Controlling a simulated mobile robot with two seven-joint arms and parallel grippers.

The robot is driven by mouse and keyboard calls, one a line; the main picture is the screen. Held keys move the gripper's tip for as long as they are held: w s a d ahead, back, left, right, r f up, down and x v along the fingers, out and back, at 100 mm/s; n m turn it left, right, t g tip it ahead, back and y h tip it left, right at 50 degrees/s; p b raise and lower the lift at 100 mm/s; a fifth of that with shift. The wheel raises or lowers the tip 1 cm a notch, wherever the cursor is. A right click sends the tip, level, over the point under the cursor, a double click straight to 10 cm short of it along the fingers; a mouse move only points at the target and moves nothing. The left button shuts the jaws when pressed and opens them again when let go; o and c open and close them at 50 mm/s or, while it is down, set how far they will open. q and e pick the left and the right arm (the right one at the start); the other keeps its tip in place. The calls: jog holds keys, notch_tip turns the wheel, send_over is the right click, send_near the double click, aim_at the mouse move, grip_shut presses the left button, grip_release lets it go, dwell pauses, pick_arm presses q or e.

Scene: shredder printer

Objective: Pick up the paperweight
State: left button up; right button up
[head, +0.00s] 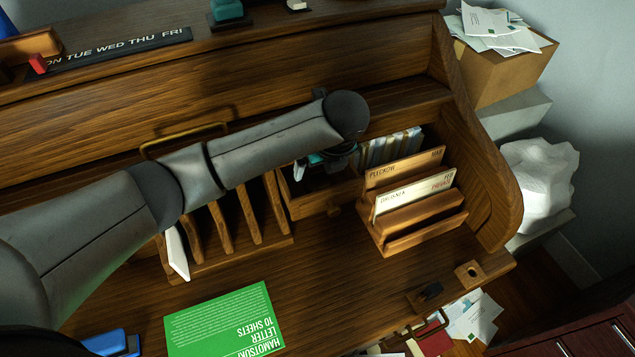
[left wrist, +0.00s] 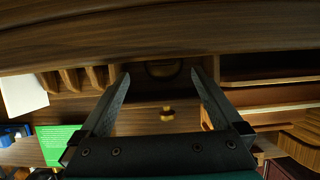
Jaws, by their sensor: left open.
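My left gripper (head: 318,170) is at the desk's small middle compartment, above a drawer with a round knob (head: 334,210), and my left forearm partly covers it in the head view. In the left wrist view the left gripper (left wrist: 160,74) is open, its two dark fingers spread and nothing held between them. A dark rounded shape (left wrist: 163,69) shows in the shadowed compartment beyond the fingertips. I cannot tell whether it is the paperweight, and I see no other clear paperweight. My right gripper is not in view.
Upright slots (head: 238,222) stand left of the compartment, and a wooden letter rack (head: 418,222) with envelopes stands right. A green paper pack (head: 225,322) and a blue object (head: 108,343) lie at the front left. The desktop's middle (head: 330,275) is clear.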

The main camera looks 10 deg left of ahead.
aim_at(318, 175)
pick_arm(q)
jog(key=shift+x, duration=1.2)
jog(key=b+x, duration=0.1)
jog(key=x, duration=0.1)
jog(key=b+x, duration=0.1)
jog(key=x, duration=0.2)
jog(key=shift+d, duration=0.2)
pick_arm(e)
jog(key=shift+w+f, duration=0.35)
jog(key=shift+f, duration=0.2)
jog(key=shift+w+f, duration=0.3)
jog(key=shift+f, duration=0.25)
pick_arm(q)
jog(key=shift+w+r, duration=0.1)
jog(key=c, duration=1.5)
